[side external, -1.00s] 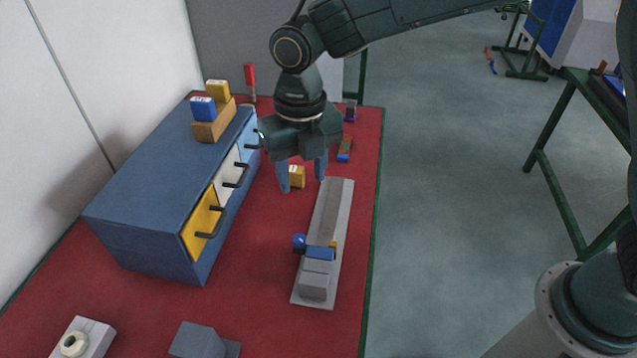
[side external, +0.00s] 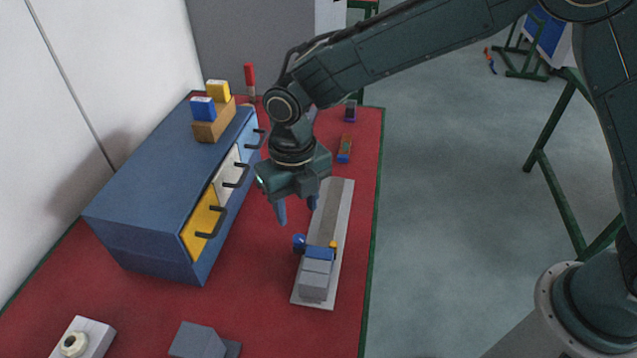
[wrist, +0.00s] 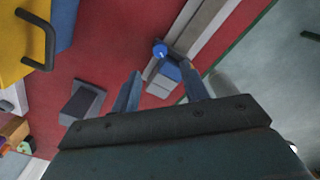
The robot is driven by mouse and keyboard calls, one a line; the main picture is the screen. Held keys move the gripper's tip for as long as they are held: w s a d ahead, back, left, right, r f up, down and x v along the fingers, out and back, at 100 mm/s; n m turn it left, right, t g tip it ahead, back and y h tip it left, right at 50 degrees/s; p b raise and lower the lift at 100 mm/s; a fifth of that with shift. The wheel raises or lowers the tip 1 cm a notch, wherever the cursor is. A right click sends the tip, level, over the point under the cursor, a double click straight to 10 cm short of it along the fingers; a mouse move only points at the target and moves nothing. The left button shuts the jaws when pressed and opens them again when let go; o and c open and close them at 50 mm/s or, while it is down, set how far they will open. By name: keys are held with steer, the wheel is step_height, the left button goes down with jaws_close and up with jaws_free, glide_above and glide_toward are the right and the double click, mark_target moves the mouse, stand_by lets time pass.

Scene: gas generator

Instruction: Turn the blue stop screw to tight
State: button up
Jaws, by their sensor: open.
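The blue stop screw (side external: 299,242) has a round blue knob on the left side of the blue clamp block (side external: 319,253), which sits across a long grey rail (side external: 337,200) on the red table. In the wrist view the blue knob (wrist: 160,50) shows ahead, between the fingertip lines and a little above them. A small yellow knob (side external: 333,244) sits at the block's right side. My gripper (side external: 296,213) is open and empty, pointing down, above and slightly behind the blue knob, apart from it. It also shows in the wrist view (wrist: 166,80).
A blue drawer cabinet (side external: 150,195) with yellow and white drawers and dark handles stands to the left. A grey block (side external: 195,340) and a white block with a round knob (side external: 82,338) lie at the front. Red table is bare between cabinet and rail.

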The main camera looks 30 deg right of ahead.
mark_target(299, 238)
step_height(299, 238, down, 8)
steer(key=shift+f, duration=0.1)
stand_by(0.4)
steer(key=shift+c, duration=0.3)
jaws_close()
